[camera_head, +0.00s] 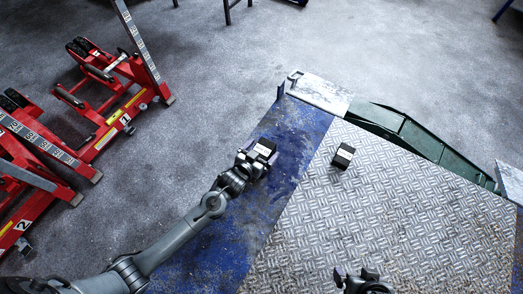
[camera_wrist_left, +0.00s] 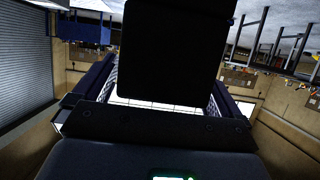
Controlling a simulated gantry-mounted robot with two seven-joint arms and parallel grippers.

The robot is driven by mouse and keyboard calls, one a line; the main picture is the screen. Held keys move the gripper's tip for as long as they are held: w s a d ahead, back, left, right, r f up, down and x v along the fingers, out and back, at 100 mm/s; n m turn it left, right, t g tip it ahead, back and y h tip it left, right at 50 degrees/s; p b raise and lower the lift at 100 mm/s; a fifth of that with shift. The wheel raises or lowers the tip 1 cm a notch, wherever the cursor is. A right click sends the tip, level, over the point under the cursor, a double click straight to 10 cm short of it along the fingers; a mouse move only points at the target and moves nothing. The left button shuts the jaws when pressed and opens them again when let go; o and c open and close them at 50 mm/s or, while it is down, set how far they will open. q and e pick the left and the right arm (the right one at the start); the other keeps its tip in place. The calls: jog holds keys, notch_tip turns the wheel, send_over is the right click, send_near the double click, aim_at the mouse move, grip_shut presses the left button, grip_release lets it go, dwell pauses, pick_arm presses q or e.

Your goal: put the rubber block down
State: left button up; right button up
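A black rubber block (camera_head: 265,148) with a pale label is at the end of my left gripper (camera_head: 257,156). My left gripper is shut on it, above the blue strip of the platform. In the left wrist view the rubber block (camera_wrist_left: 178,50) is a large dark shape between the two fingers. Its height above the surface is hard to tell. A second black block (camera_head: 343,156) with a pale label sits on the metal tread plate, right of the left gripper and apart from it. My right gripper (camera_head: 358,277) shows only partly at the bottom edge; its finger opening is unclear.
The tread plate (camera_head: 400,215) is bare around the second block. The blue strip (camera_head: 290,130) borders it on the left. A green ramp-like part (camera_head: 425,140) lies beyond the plate. Red jacks (camera_head: 110,125) stand on the grey floor at the left.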

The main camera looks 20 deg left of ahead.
pick_arm(q)
jog(key=shift+r, duration=0.15)
jog(key=shift+s+r, duration=0.1)
jog(key=shift+s, duration=0.1)
jog(key=s+a+r+g, duration=0.1)
jog(key=s+r+g, duration=0.1)
jog(key=s, duration=0.7)
jog(key=s+a+r+g+y+p, duration=0.1)
jog(key=s+a+r+g, duration=0.1)
jog(key=s, duration=0.7)
jog(key=s+a+r+g+y+p, duration=0.1)
jog(key=s+g, duration=0.4)
jog(key=s, duration=0.5)
notch_tip(320, 180, up, 3)
jog(key=shift+a+f+g, duration=0.2)
jog(key=shift+a+g, duration=0.2)
jog(key=shift+a, duration=0.25)
jog(key=shift+w, duration=0.1)
notch_tip(320, 180, up, 28)
jog(key=p, duration=2.8)
